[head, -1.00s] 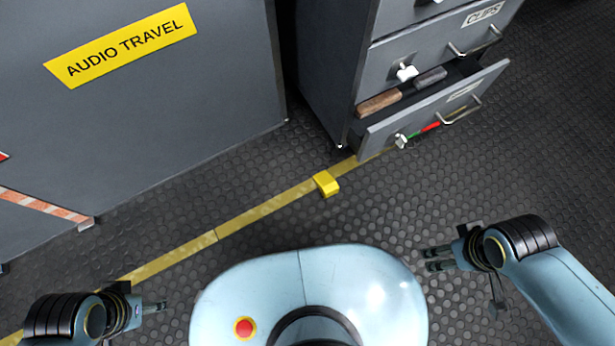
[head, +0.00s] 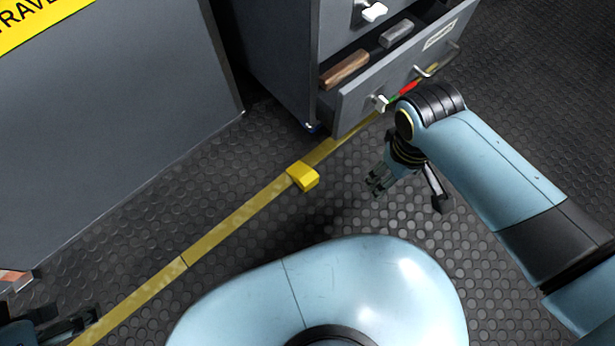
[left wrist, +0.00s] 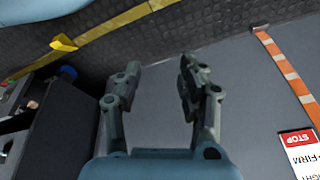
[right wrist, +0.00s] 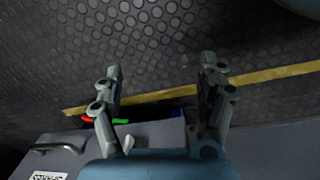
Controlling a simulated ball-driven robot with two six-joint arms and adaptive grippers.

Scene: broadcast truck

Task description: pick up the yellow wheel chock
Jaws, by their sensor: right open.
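The yellow wheel chock (head: 303,176) lies on the dark studded floor on the yellow floor line, in front of the cabinet. It also shows at the upper left of the left wrist view (left wrist: 63,43). My right gripper (head: 376,186) is open and empty, to the right of the chock and apart from it. In the right wrist view its fingers (right wrist: 160,65) are spread over bare floor, and I cannot make out the chock there. My left gripper (head: 88,323) is at the lower left corner, far from the chock. Its fingers (left wrist: 160,70) are apart and empty.
A grey cabinet (head: 270,60) has an open drawer (head: 350,105) jutting out behind the chock, with a brown block (head: 345,69) and a grey block (head: 397,33) inside. A large grey case (head: 120,130) stands at left. The floor around the chock is clear.

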